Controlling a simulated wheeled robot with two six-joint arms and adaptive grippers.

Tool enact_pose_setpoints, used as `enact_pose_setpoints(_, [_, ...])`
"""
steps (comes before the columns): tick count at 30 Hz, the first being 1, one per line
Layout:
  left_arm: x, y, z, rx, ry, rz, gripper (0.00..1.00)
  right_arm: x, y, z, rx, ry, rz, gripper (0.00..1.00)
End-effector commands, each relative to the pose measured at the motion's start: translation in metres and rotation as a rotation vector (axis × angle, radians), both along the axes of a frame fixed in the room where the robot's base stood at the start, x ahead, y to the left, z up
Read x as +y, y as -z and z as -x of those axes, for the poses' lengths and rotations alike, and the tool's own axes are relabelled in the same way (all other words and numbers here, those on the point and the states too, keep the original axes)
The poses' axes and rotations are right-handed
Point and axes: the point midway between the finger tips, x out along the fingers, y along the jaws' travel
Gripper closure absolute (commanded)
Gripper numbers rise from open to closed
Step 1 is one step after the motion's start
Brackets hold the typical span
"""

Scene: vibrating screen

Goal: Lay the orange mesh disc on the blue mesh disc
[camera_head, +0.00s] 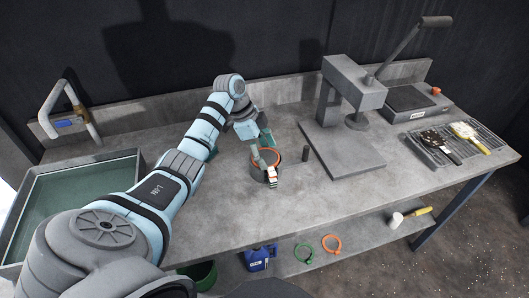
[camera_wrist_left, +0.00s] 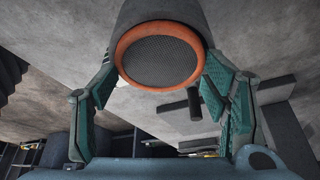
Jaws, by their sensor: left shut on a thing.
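The orange mesh disc (camera_wrist_left: 158,55), a grey mesh in an orange rim, shows in the left wrist view at the end of a dark grey cylinder (camera_wrist_left: 160,12). The blue mesh disc is not visible. My right gripper is not in view.
A grey press (camera_head: 345,95) stands farther right, near a scale (camera_head: 408,100) and a rack with brushes (camera_head: 458,143). A sink (camera_head: 30,205) is at left. The front table surface is clear.

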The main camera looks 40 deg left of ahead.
Motion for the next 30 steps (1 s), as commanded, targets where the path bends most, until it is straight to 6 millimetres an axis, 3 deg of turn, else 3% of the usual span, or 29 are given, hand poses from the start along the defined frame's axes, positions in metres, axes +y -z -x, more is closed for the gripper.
enact_pose_setpoints(16, [-0.002,0.017,0.003,0.015,0.001,0.007,0.60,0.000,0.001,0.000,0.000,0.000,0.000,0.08])
enact_pose_setpoints(17, [-0.003,0.017,0.003,0.016,0.002,0.007,0.27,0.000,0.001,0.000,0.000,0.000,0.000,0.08])
enact_pose_setpoints(20, [-0.002,0.017,0.004,0.018,0.001,0.007,0.12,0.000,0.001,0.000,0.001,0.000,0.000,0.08])
enact_pose_setpoints(30, [0.000,0.015,0.003,0.010,-0.003,0.002,0.12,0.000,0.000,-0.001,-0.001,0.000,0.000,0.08])
